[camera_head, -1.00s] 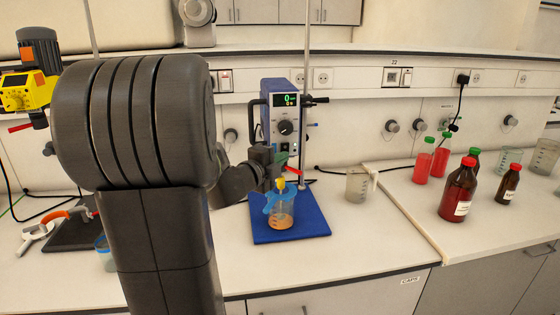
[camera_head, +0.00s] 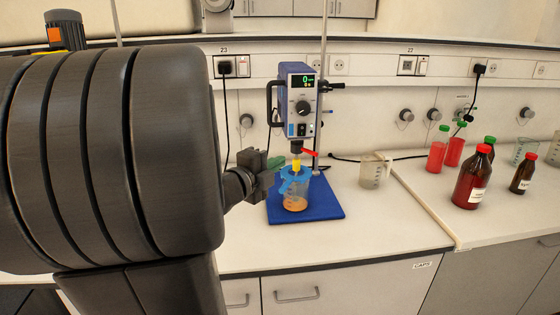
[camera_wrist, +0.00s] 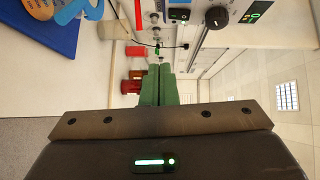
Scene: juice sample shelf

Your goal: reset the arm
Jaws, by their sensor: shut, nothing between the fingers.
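My gripper (camera_head: 277,163) is just left of the stirrer's shaft, beside a jar with a blue lid (camera_head: 295,190). In the wrist view its green fingers (camera_wrist: 158,84) are closed together with nothing between them. The jar holds some orange-brown liquid and stands on a blue mat (camera_head: 328,208). My arm fills the left part of the head view and hides the bench behind it.
The stirrer (camera_head: 299,100) rises above the jar. A clear beaker (camera_head: 374,172) stands right of the mat. Red bottles (camera_head: 437,150) and brown bottles (camera_head: 472,180) stand on the right bench. The front bench strip is clear.

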